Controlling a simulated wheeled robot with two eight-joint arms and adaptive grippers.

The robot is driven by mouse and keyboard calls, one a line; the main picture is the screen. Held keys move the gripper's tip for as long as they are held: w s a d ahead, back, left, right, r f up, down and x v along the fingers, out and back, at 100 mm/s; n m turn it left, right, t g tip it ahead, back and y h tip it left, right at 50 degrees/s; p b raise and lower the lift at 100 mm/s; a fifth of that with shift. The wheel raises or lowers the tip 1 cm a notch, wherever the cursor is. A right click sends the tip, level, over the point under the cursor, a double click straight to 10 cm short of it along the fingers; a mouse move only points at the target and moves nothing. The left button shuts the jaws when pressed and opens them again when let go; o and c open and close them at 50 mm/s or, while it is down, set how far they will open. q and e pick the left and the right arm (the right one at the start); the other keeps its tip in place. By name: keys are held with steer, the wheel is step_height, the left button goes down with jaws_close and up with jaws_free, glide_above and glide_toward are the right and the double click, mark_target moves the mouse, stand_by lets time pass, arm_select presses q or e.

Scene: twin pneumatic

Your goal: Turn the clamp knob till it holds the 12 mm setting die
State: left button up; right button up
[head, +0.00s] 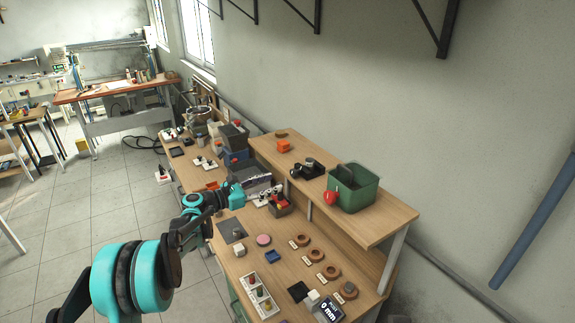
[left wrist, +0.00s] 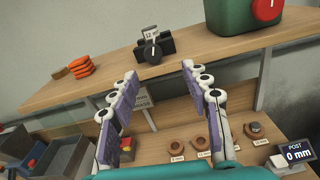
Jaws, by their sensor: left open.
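The black clamp (left wrist: 168,48) stands on the upper shelf, and it also shows in the head view (head: 312,169). Its round black knob (left wrist: 152,54) faces me and bears a pale line standing near upright. A small light block marked 12 (left wrist: 151,33), seemingly the setting die, sits at the clamp's top; I cannot tell how firmly it is held. My left gripper (head: 268,191) is open and empty, in front of and below the shelf edge. In the left wrist view its fingers (left wrist: 158,78) spread below the knob, apart from it. My right gripper is out of view.
A green bin (head: 354,187) with a red disc stands right of the clamp; orange pieces (head: 283,146) lie left. Below, the wooden bench holds several labelled rings (head: 331,272) and a display (head: 328,311) reading 0 mm. The shelf's front edge (left wrist: 200,74) lies between gripper and clamp.

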mark_target(292, 173)
arm_select(q)
steer(key=shift+n+h, duration=0.3)
steer(key=shift+n, duration=0.2)
steer(key=x, duration=0.5)
steer(key=w+x, duration=0.1)
steer(key=x, duration=0.1)
steer(key=shift+w+r+p, duration=0.2)
steer(key=shift+w+p, duration=0.05)
steer(key=shift+p, duration=0.15)
